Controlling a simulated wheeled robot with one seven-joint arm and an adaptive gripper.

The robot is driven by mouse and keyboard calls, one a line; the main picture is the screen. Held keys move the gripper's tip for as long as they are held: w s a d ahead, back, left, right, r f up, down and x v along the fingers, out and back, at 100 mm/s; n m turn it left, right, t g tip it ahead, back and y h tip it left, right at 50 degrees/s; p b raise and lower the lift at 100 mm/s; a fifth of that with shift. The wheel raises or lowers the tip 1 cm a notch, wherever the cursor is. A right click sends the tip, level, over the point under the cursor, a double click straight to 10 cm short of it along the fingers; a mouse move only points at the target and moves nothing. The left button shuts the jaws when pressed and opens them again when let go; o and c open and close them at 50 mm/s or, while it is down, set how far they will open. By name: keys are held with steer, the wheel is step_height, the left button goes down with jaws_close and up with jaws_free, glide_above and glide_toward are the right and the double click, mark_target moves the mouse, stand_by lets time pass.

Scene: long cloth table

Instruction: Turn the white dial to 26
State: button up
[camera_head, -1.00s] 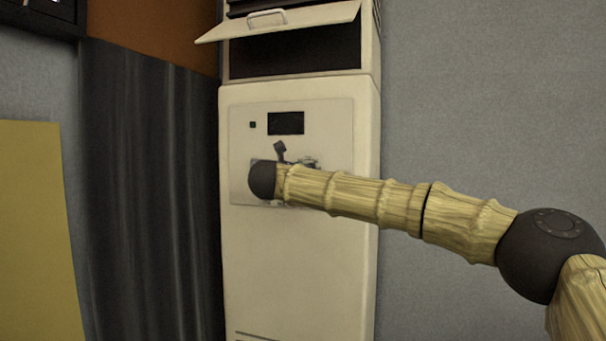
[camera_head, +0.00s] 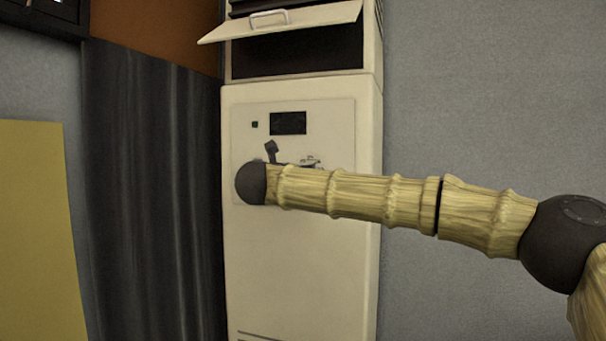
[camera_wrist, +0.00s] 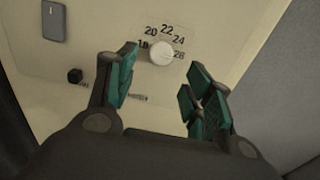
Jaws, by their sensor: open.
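The white dial (camera_wrist: 162,52) is on the cream front panel in the wrist view. Dark numbers run in an arc above it: 18, 20, 22, 24 and 26 from left to right. My gripper (camera_wrist: 165,73) is open, its teal-padded fingers apart, one at the lower left of the dial and the other at the lower right. Nothing is between the fingers that I can see gripped. In the head view my arm covers the dial, and only part of my gripper (camera_head: 290,162) shows above the arm.
The tall cream cabinet (camera_head: 300,260) carries a panel with a dark display (camera_head: 288,123) and a small green-dark button (camera_head: 254,125). An open flap (camera_head: 300,22) juts out above. A dark curtain (camera_head: 150,200) hangs at the left. A black knob (camera_wrist: 75,75) shows left of the dial.

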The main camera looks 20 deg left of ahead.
steer(key=s, duration=0.6)
steer(key=shift+a+f, duration=0.1)
steer(key=shift+a, duration=0.05)
step_height(320, 180, down, 41)
steer(key=s+d+n+g+y, duration=0.25)
steer(key=n+y, duration=0.25)
steer(key=n, duration=1.1)
steer(key=s+d+f+n+g, duration=0.2)
steer(key=s+d+f+n, duration=0.25)
steer(key=f, duration=0.55)
steer(key=s+d+f+n+g, duration=0.25)
steer(key=s+d+f, duration=0.3)
steer(key=f, duration=0.55)
steer(key=s+d+f+n+g, duration=0.2)
steer(key=s+d+f+n, duration=0.3)
steer(key=f, duration=0.5)
steer(key=s+d+f+n+g+h, duration=0.1)
steer(key=s+d+f+n+g, duration=0.1)
steer(key=s+d+f, duration=0.5)
steer(key=s+d+f+n+g+h, duration=0.15)
steer(key=s+d+f, duration=0.25)
steer(key=s+d, duration=0.4)
steer(key=s+d+f+n+g+h, duration=0.25)
steer(key=s+d+n+g, duration=0.25)
steer(key=s+d, duration=1.25)
step_height(320, 180, up, 23)
steer(key=p, duration=2.2)
steer(key=shift+s+d+y+p, duration=0.15)
steer(key=shift+s+y+p, duration=0.2)
steer(key=shift+s, duration=0.1)
